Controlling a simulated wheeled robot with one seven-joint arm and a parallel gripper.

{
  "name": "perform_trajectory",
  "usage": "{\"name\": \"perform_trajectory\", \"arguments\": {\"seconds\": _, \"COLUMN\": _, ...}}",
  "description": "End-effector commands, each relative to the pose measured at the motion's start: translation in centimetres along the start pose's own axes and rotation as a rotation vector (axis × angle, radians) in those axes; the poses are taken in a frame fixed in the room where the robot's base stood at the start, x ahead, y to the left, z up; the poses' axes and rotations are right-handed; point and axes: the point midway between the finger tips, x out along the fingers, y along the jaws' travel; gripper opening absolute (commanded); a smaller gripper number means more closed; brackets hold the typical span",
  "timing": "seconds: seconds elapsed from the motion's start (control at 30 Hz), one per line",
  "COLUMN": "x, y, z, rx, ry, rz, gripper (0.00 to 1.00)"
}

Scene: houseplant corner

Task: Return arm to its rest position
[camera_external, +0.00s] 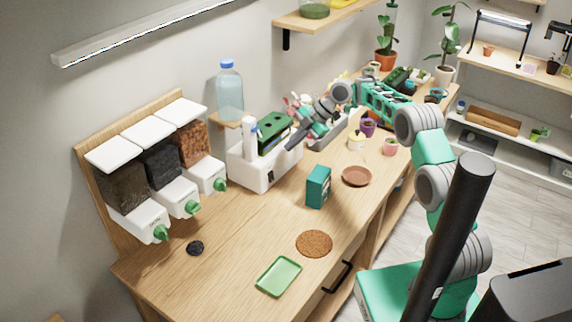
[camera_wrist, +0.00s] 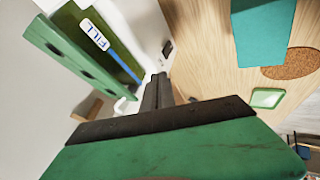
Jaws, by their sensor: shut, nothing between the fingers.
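My arm reaches from the right of the external view over the back of the wooden bench. My gripper (camera_external: 291,146) is beside the right end of a white machine (camera_external: 250,172) with a green top (camera_external: 275,134). In the wrist view my gripper (camera_wrist: 158,78) shows as two dark fingers together with nothing between them. The machine's green top (camera_wrist: 75,50) and a FILL label (camera_wrist: 95,34) are close on the left there. I cannot tell whether the fingers touch the machine.
A teal box (camera_external: 318,187), a terracotta saucer (camera_external: 357,176), a cork mat (camera_external: 314,243) and a green tray (camera_external: 279,276) are on the bench. Three dispensers (camera_external: 150,219) stand at the left. A water bottle (camera_external: 229,92) is behind the machine. The front of the bench has free room.

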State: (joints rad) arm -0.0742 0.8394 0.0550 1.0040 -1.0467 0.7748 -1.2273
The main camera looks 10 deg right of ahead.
Motion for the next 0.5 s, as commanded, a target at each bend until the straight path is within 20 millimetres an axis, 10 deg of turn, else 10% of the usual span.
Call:
{"name": "perform_trajectory", "arguments": {"seconds": 0.17, "x": -1.5, "y": 0.2, "z": -0.3, "rx": 0.058, "ry": -0.027, "rz": 0.010, "gripper": 0.00}}
{"name": "perform_trajectory", "arguments": {"seconds": 0.33, "x": -8.4, "y": -1.0, "z": -1.6, "rx": 0.410, "ry": -0.161, "rz": 0.070, "gripper": 0.00}}
{"name": "perform_trajectory", "arguments": {"seconds": 0.5, "x": -15.9, "y": -6.8, "z": -3.3, "rx": 0.890, "ry": -0.318, "rz": 0.193, "gripper": 0.00}}
